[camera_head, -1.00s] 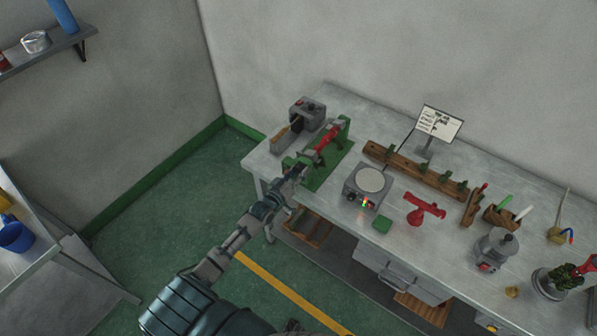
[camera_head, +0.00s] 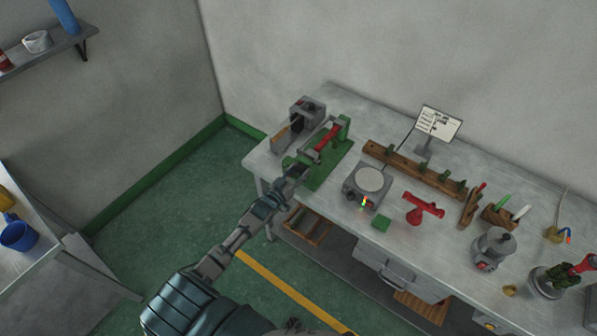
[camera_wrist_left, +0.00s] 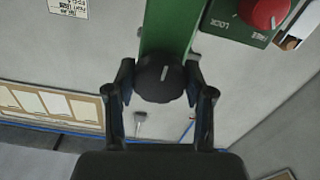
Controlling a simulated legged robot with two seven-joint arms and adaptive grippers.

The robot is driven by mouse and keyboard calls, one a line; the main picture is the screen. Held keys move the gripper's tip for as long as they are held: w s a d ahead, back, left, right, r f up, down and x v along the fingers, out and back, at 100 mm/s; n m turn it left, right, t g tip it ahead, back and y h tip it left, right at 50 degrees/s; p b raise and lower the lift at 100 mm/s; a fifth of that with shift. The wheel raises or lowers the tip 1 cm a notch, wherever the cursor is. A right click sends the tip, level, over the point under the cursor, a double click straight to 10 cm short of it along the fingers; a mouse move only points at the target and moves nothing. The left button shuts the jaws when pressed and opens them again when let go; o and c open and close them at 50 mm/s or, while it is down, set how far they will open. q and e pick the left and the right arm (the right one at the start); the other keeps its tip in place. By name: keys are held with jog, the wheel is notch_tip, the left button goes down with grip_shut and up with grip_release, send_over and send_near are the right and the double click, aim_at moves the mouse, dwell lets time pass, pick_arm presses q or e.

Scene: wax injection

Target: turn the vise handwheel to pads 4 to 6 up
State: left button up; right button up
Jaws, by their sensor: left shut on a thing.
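The green vise (camera_head: 326,168) stands at the left end of the grey workbench, with a long red and grey piece (camera_head: 326,137) mounted along it. Its handwheel is a black round knob (camera_wrist_left: 160,78) with a white mark, at the end of the green body in the left wrist view. My left gripper (camera_wrist_left: 161,88) is shut on this knob, one finger on each side. In the head view my left gripper (camera_head: 291,168) reaches the vise's near end. The pad numbers cannot be read. My right gripper is out of view.
A red knob (camera_wrist_left: 264,12) on a green plate marked LOCK and FREE is beside the vise. A grey machine (camera_head: 306,112) stands behind it. A round-topped hotplate (camera_head: 368,183), a wooden rack (camera_head: 415,171) and a red stand (camera_head: 424,208) are to the right.

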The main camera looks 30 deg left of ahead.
pick_arm(q)
jog(key=shift+s+f, duration=0.1)
jog(key=shift+f, duration=0.4)
jog(key=o, duration=1.2)
jog(key=shift+c, duration=0.2)
jog(key=shift+r, duration=0.15)
jog(key=shift+w, duration=0.2)
jog(key=shift+s+r, duration=0.1)
jog(key=s+a, duration=0.1)
jog(key=s, duration=1)
jog(key=shift+s, duration=0.4)
